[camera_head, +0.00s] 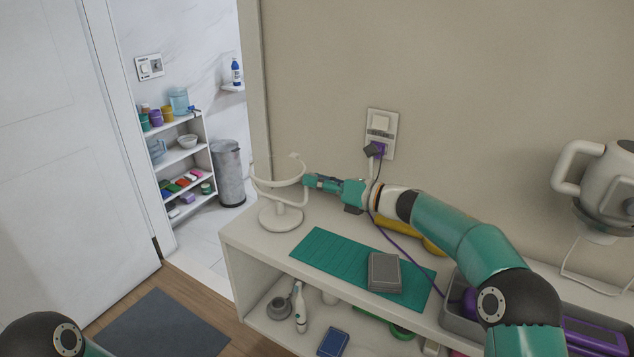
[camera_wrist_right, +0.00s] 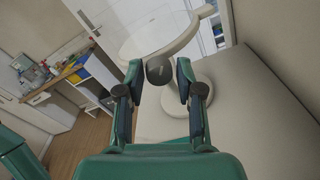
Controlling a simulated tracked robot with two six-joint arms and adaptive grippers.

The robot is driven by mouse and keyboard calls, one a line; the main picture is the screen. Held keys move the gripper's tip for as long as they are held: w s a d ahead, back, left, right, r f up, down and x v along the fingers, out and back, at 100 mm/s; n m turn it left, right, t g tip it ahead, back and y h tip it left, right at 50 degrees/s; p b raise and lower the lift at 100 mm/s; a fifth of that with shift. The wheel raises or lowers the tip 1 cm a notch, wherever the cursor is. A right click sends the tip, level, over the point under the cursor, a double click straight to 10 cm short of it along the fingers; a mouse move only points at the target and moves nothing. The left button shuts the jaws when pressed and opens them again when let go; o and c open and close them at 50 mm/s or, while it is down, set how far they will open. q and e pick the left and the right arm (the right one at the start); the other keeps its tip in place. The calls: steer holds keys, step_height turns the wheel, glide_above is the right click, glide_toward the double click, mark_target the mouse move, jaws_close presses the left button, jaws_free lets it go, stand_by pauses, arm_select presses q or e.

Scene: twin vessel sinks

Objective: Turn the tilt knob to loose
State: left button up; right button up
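A white stand with a round base and a curved yoke carrying a ring-shaped top (camera_head: 277,177) is at the far left end of the shelf unit's top. The tilt knob (camera_wrist_right: 160,70), a small dark round knob on the stand's pale arm, shows in the right wrist view; in the head view my gripper hides it. My right gripper (camera_head: 308,182) reaches the stand's right side. In the wrist view its two fingers (camera_wrist_right: 160,74) stand apart on either side of the knob, with narrow gaps showing. Whether either pad touches it is unclear. My left gripper is out of view.
A green mat (camera_head: 335,262) with a grey box (camera_head: 384,272) lies in front of my right arm. A purple cable (camera_head: 400,238) runs from the wall socket (camera_head: 381,133) under the arm. A grey tray (camera_head: 455,312) is at the right. The counter before the stand is clear.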

steer(key=shift+o, duration=0.9)
steer(key=v, duration=1.2)
steer(key=shift+w, duration=0.1)
